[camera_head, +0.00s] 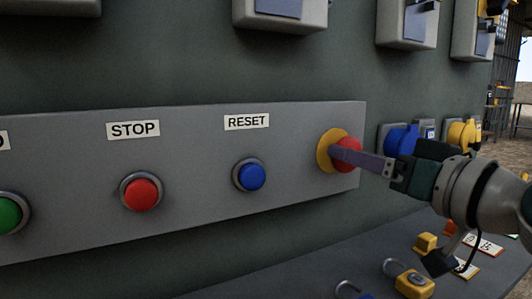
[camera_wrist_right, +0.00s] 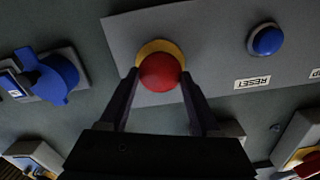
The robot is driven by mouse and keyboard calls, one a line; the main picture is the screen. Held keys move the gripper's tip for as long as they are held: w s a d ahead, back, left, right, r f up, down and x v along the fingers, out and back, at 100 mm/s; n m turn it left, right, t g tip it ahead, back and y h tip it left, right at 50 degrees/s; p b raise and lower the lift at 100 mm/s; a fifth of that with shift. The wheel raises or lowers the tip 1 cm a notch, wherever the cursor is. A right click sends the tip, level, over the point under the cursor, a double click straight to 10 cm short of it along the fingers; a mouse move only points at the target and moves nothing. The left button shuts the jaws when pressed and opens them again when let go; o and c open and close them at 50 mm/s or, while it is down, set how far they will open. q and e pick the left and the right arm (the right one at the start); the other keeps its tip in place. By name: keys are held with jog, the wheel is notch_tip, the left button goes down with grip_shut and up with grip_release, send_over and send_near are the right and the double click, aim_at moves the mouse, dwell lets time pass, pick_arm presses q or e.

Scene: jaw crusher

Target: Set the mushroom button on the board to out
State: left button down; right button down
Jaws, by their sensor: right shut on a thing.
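The red mushroom button (camera_head: 347,152) with its yellow collar (camera_head: 325,151) sits at the right end of the grey board (camera_head: 300,190). My right gripper (camera_head: 350,154) reaches in from the right, with its fingers at the red head. In the right wrist view the red mushroom button (camera_wrist_right: 160,72) lies between the two fingertips of my right gripper (camera_wrist_right: 160,77), which are shut on its sides. The yellow collar shows behind the head, against the board. My left gripper is in neither view.
The board also carries a blue RESET button (camera_head: 252,176), a red STOP button (camera_head: 142,194) and a green button (camera_head: 8,214). Blue (camera_head: 402,139) and yellow (camera_head: 462,134) sockets are on the wall behind my right gripper. Padlocks (camera_head: 414,283) and tags lie on the shelf below.

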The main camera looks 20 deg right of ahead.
jog(key=shift+s+r, duration=0.1)
jog(key=shift+s, duration=0.4)
jog(key=shift+c, duration=2.2)
grip_release()
jog(key=shift+s, duration=0.1)
jog(key=o, duration=0.3)
jog(key=shift+s, duration=0.1)
jog(key=shift+o, duration=0.3)
jog(key=shift+d, duration=0.1)
